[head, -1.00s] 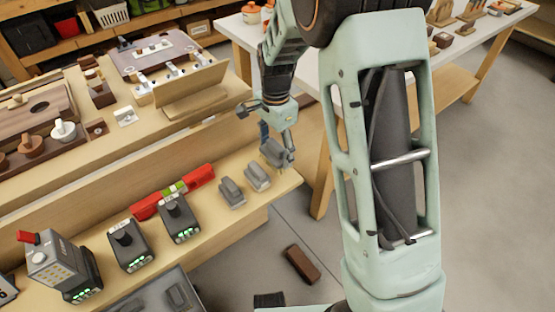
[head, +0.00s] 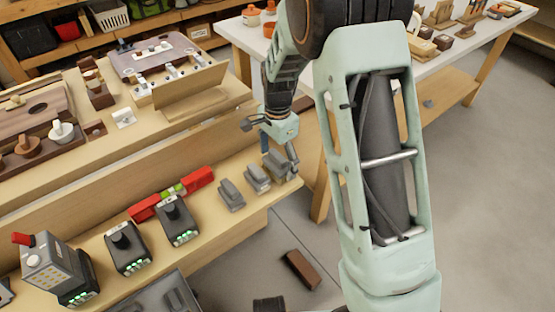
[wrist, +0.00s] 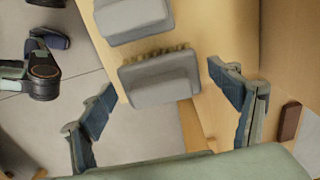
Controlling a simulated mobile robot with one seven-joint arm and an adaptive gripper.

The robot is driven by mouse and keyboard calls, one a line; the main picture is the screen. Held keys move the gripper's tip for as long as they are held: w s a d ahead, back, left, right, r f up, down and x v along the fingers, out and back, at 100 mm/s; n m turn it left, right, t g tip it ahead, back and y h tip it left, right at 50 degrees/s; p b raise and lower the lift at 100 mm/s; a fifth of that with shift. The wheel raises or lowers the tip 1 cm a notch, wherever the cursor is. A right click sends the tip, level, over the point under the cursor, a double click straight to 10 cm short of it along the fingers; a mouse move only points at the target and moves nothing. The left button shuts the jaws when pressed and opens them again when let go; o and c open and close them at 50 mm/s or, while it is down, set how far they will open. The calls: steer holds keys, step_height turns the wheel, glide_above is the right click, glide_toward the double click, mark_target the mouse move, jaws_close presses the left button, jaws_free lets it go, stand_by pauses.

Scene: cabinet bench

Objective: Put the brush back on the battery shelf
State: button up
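The grey brush (head: 277,166) is at the right end of the lower wooden battery shelf (head: 205,240), beside two similar grey pieces. In the wrist view the brush (wrist: 160,80) shows a grey body with a row of tan bristles along one side. My gripper (head: 279,152) is just above it. In the wrist view my gripper (wrist: 160,85) has its fingers spread wide, one on each side of the brush, with gaps between. The brush is close to the shelf's end edge; its contact with the shelf cannot be made out.
The neighbouring grey pieces (head: 257,177) and (head: 231,195) stand close on the left. A brown block (head: 300,268) lies on the floor.

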mark_target(278, 155)
steer(key=shift+r, duration=0.1)
step_height(278, 155, up, 12)
steer(key=p, duration=0.3)
stand_by(0.3)
steer(key=shift+r, duration=0.1)
